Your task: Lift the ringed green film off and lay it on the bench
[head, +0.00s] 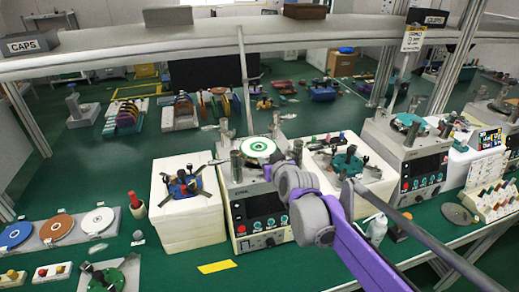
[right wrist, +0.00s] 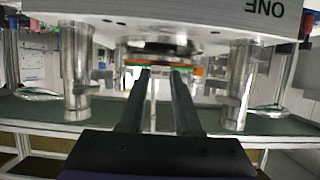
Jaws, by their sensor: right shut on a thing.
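The green film with its white ring (head: 260,147) lies on top of the middle machine (head: 255,186) in the head view. It looks flat there, and I cannot tell whether it is raised off the machine. In the right wrist view the film shows edge-on as a thin green and orange line (right wrist: 135,67). My right gripper (head: 291,172) is at the film's near right side; its wrist hides the fingertips in the head view. In the right wrist view its two fingers (right wrist: 160,75) reach the film's edge and are shut on it. My left gripper is not in view.
Metal posts (right wrist: 76,75) stand on the machine around the film. White blocks (head: 183,215) with clamped fixtures flank it. A yellow strip (head: 217,267) lies on the green bench (head: 160,270) in front. A rack with blue, orange and white discs (head: 62,228) is at left. A shelf (head: 140,58) crosses above.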

